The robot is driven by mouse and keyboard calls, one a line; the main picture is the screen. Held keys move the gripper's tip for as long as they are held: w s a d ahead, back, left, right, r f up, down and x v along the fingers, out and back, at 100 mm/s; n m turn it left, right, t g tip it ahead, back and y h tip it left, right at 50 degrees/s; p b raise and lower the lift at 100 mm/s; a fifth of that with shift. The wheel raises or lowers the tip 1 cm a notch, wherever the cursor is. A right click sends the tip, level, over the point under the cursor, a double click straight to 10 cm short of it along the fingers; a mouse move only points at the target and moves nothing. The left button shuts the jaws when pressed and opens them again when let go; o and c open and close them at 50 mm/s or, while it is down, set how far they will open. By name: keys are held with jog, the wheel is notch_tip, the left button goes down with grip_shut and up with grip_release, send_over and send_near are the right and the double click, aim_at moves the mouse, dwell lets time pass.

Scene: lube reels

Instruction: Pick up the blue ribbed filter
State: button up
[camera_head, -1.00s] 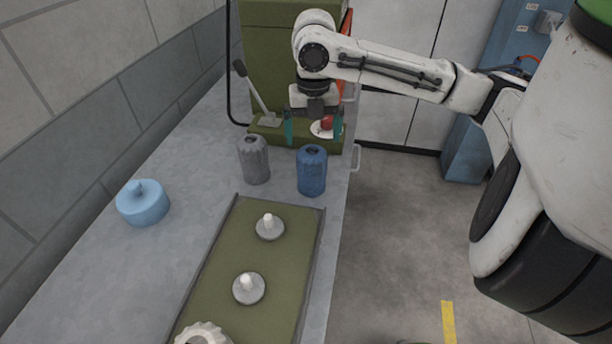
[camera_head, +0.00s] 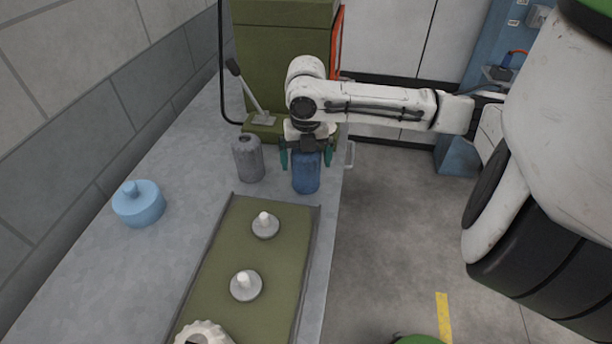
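The blue ribbed filter (camera_head: 306,177) stands upright on the grey bench, near its right edge, behind the green tray. My gripper (camera_head: 305,162) points down over it. Its two green-tipped fingers are spread wide, one on the left and one on the right of the filter's upper part. The filter's top is hidden by the gripper body. I cannot tell whether the fingers touch the filter, but they look apart from it.
A green tray (camera_head: 228,262) with pegged discs lies in front. A light blue capped container (camera_head: 139,204) is at left. A green machine with a lever (camera_head: 252,95) stands behind.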

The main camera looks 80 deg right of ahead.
jog(key=c, duration=1.4)
jog(key=shift+r, duration=0.15)
